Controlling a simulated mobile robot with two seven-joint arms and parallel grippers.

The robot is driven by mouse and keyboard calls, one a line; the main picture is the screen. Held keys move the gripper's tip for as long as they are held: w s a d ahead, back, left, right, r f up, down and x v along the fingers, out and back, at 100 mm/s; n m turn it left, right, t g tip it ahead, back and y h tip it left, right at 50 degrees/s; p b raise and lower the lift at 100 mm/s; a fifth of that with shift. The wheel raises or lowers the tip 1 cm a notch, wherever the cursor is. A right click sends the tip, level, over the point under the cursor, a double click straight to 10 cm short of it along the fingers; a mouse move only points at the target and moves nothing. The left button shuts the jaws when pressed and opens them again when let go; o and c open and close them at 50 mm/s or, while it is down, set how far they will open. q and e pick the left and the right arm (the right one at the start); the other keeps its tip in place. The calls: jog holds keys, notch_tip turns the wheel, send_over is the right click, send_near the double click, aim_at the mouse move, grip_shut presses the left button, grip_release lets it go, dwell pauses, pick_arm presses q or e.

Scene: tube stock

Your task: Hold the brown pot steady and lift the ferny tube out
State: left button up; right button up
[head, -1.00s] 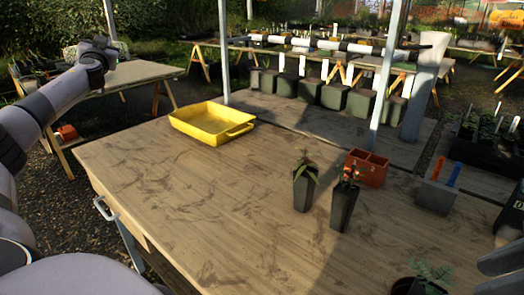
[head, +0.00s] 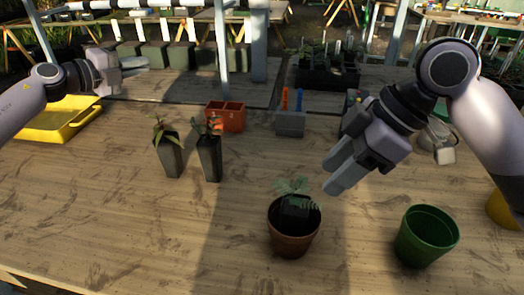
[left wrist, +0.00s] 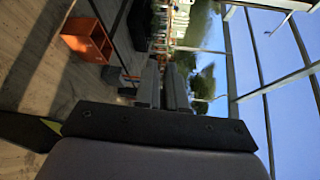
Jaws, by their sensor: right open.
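The brown pot (head: 292,243) stands upright on the table in the lower middle of the head view. The ferny tube (head: 297,208), dark and square with a feathery green plant, sits inside it with its top near the pot's rim. My right gripper (head: 335,170) is open and empty, above and to the right of the pot, with its fingers pointing down-left. My left gripper (head: 142,64) is empty at the upper left, far from the pot. In the left wrist view its fingers (left wrist: 162,88) appear close together; I cannot tell whether they touch.
Two dark plant tubes (head: 170,158) (head: 209,160) stand left of the pot. A green pot (head: 425,245) is to its right. Behind are a terracotta box (head: 226,118), a grey holder (head: 290,123) and a yellow tray (head: 50,125). The table's front left is clear.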

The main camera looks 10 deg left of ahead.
aim_at(293, 225)
pick_arm(q)
jog(key=s+d+f+m+g, duration=0.2)
jog(key=s+d+m+g, duration=0.25)
jog(key=d+m, duration=0.4)
jog(key=s+d+f+m+g+h, duration=0.1)
jog(key=s+d+f+m+g, duration=0.35)
jog(key=d, duration=0.75)
jog(key=s+d+f+m+g, duration=0.1)
jog(key=s+d+m+g, duration=0.1)
jog(key=d+m+g, duration=0.55)
jog(key=s+d+f+m+y, duration=0.4)
jog(key=s+d+f+m, duration=0.3)
jog(key=d, duration=0.3)
jog(key=shift+s+d+f+m+t, duration=0.35)
jog(key=shift+s+d+f+m, duration=0.05)
jog(key=shift+f+m, duration=0.05)
grip_shut()
